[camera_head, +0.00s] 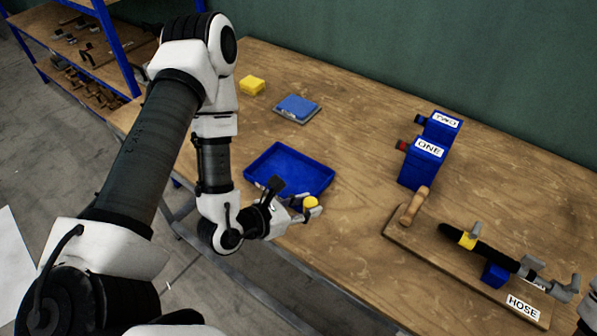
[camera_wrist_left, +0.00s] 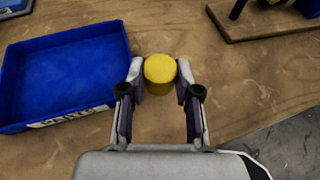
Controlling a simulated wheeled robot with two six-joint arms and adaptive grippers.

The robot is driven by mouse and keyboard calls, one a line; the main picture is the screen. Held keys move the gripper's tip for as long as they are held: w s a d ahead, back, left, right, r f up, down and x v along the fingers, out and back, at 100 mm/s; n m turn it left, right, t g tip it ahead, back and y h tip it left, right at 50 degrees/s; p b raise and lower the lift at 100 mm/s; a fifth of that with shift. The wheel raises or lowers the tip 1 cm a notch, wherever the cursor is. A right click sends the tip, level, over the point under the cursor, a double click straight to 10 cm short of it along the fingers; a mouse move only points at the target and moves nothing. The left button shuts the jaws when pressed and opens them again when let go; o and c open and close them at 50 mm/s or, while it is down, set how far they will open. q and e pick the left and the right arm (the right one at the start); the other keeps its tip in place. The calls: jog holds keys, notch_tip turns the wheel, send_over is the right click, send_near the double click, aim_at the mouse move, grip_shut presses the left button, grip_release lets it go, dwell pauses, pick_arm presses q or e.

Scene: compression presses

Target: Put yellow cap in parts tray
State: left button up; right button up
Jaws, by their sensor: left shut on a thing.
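The yellow cap (camera_head: 310,202) is held between the fingertips of my left gripper (camera_head: 296,202), just off the near right corner of the parts tray. In the left wrist view the round cap (camera_wrist_left: 160,74) sits between the fingertips of the left gripper (camera_wrist_left: 160,85), its flat top showing. The blue parts tray (camera_head: 290,172) is shallow and looks empty. The tray (camera_wrist_left: 65,70) lies left of the cap in the left wrist view, with a partly covered white label on its near wall. A white part of my right arm shows at the right edge; its gripper is unclear.
A yellow block (camera_head: 252,85) and a blue-topped pad (camera_head: 297,107) lie behind the tray. Blue presses labelled ONE (camera_head: 425,160) and TWO (camera_head: 440,125) stand to the right. A wooden HOSE board (camera_head: 425,242) lies at the front right. The tabletop between tray and presses is clear.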

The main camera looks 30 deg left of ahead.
pick_arm(q)
jog(key=a+b, duration=0.1)
jog(key=w+a+b, duration=0.1)
jog(key=b, duration=0.1)
jog(key=w+a+f+b, duration=0.1)
jog(key=b, duration=0.1)
jog(key=shift+a+f, duration=0.1)
jog(key=shift+a, duration=0.2)
jog(key=shift+w+a+r+p, duration=0.65)
jog(key=shift+p, duration=0.35)
jog(key=p, duration=0.2)
send_over(285, 180)
jog(key=shift+s+f, duration=0.15)
jog(key=shift+f, duration=0.45)
notch_tip(285, 180, down, 3)
jog(key=shift+d+f, duration=0.1)
jog(key=shift+w+f, duration=0.2)
jog(key=shift+f, duration=0.15)
pick_arm(e)
notch_tip(285, 180, down, 2)
jog(key=shift+s+a+f, duration=0.1)
jog(key=shift+s+f, duration=0.05)
pick_arm(q)
jog(key=shift+s, duration=0.1)
